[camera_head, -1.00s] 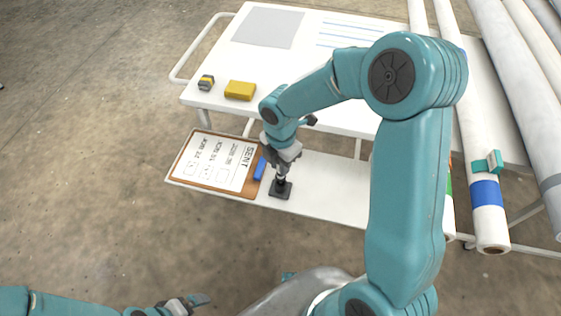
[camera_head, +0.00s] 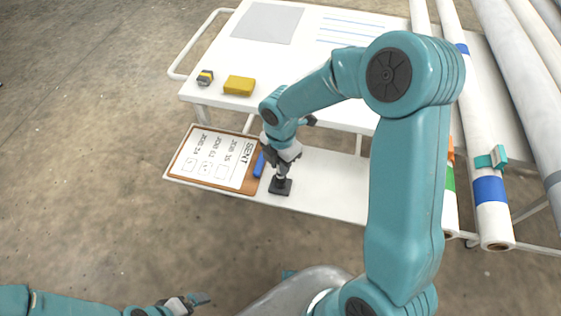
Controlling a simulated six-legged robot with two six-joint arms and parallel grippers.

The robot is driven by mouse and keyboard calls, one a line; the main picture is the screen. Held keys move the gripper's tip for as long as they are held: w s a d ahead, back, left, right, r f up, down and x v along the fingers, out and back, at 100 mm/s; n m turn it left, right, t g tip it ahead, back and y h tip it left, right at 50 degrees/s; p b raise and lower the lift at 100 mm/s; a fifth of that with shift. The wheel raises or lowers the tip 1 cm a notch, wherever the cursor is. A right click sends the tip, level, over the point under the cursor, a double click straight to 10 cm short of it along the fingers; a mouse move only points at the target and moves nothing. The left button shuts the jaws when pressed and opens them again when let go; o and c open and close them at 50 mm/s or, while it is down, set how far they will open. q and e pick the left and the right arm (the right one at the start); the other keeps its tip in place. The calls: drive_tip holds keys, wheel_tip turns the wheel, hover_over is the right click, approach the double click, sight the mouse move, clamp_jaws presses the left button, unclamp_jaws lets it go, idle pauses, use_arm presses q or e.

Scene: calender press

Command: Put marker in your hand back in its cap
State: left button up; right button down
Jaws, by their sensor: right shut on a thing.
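My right gripper (camera_head: 283,163) is shut on the marker, low over the cart's lower shelf. Only a short dark and grey piece of the marker (camera_head: 282,174) shows below the fingers; the rest is hidden by the gripper. Directly below is a small black square block (camera_head: 280,187) on the shelf, which appears to be the cap's stand. The marker's lower end meets the block's top in the picture; I cannot tell whether it is inside the cap. My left gripper (camera_head: 188,303) is low at the bottom edge, away from the cart; its jaw state is unclear.
A clipboard (camera_head: 188,172) headed SENT lies left on the lower shelf (camera_head: 335,181), with a blue object (camera_head: 259,165) at its right edge. The upper tabletop (camera_head: 290,88) holds a yellow block (camera_head: 239,86) and a small yellow-black item (camera_head: 205,78).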

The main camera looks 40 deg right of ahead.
drive_tip(key=shift+f, duration=0.15)
drive_tip(key=c, duration=0.9)
unclamp_jaws()
wheel_tip(320, 180, up, 16)
drive_tip(key=p, duration=0.3)
drive_tip(key=s+a+f+m+y+p, duration=0.2)
drive_tip(key=a+f+m, duration=0.3)
drive_tip(key=f, duration=0.3)
drive_tip(key=s+a+f+m+y+p, duration=0.1)
drive_tip(key=s+a+f+m, duration=0.1)
drive_tip(key=a+f+m, duration=0.55)
drive_tip(key=s+f+m, duration=0.3)
drive_tip(key=s+a+f+m+p, duration=0.1)
drive_tip(key=s+f+m, duration=0.1)
drive_tip(key=s+m, duration=0.1)
drive_tip(key=s+a+f+m+y+p, duration=0.1)
drive_tip(key=s+f+m, duration=0.2)
drive_tip(key=s, duration=0.1)
drive_tip(key=shift+s+a+f+m, duration=0.1)
drive_tip(key=shift+s+f+m, duration=0.25)
drive_tip(key=shift+s, duration=0.05)
